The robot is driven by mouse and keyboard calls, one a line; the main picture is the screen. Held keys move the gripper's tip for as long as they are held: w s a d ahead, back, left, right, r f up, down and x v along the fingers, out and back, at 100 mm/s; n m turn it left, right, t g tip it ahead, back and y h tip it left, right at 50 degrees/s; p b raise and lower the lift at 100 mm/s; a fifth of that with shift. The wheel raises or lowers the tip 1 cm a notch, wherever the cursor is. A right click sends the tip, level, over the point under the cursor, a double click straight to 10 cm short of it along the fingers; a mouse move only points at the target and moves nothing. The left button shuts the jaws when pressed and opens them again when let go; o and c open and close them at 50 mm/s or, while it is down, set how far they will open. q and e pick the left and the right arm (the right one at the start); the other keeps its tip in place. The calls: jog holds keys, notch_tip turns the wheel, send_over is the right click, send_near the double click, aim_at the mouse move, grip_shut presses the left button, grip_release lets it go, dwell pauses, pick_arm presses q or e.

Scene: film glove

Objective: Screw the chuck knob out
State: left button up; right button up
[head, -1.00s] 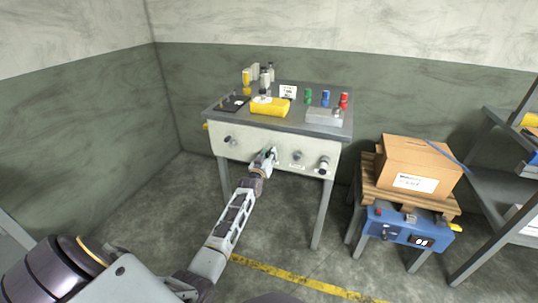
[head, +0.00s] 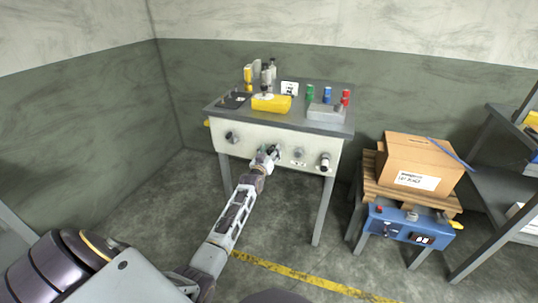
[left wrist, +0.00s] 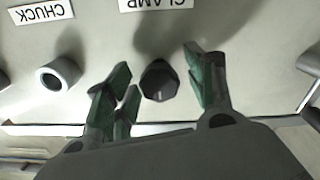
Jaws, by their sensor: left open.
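The white front panel (head: 250,141) of the bench carries several knobs in a row. A grey round knob (head: 299,152) sits above the CHUCK label (head: 297,163); in the left wrist view, which is upside down, the grey knob (left wrist: 60,75) is left of my fingers, near the CHUCK label (left wrist: 42,12). My left gripper (head: 267,151) is at the panel, left of the grey knob. In the left wrist view my open left gripper (left wrist: 160,88) has green-tipped fingers on either side of a dark faceted knob (left wrist: 158,80) by the CLAMP label (left wrist: 155,4). I cannot tell whether they touch it. My right gripper is out of view.
A yellow box (head: 271,104) and small bottles stand on top. A cardboard box (head: 412,160) on a pallet stands right. The floor before the bench is clear.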

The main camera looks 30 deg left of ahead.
pick_arm(q)
jog(key=shift+s, duration=0.15)
jog(key=v, duration=1.1)
jog(key=shift+s, duration=0.35)
dwell(0.8)
jog(key=s+d+f+m+g+h, duration=0.1)
jog(key=s+d+f+m+g, duration=0.2)
jog(key=f, duration=0.4)
jog(key=s+d+f+g+h, duration=0.25)
jog(key=d+f+g, duration=0.2)
jog(key=f, duration=0.25)
jog(key=s+d+f+m+g+h, duration=0.1)
jog(key=s+d+f+m+g, duration=0.2)
jog(key=f, duration=0.5)
jog(key=s+d+f+g, duration=0.1)
jog(key=s+d+f, duration=0.3)
jog(key=s, duration=0.4)
jog(key=s+d+f+m+g+p, duration=0.1)
jog(key=s+d+f, duration=0.3)
jog(key=s, duration=0.5)
jog(key=s+d+f+g, duration=0.3)
jog(key=s+d+f, duration=0.1)
jog(key=s+f, duration=0.3)
jog(key=shift+s+d+f+m, duration=0.35)
jog(key=shift+s+f+m, duration=0.05)
jog(key=shift+s, duration=0.75)
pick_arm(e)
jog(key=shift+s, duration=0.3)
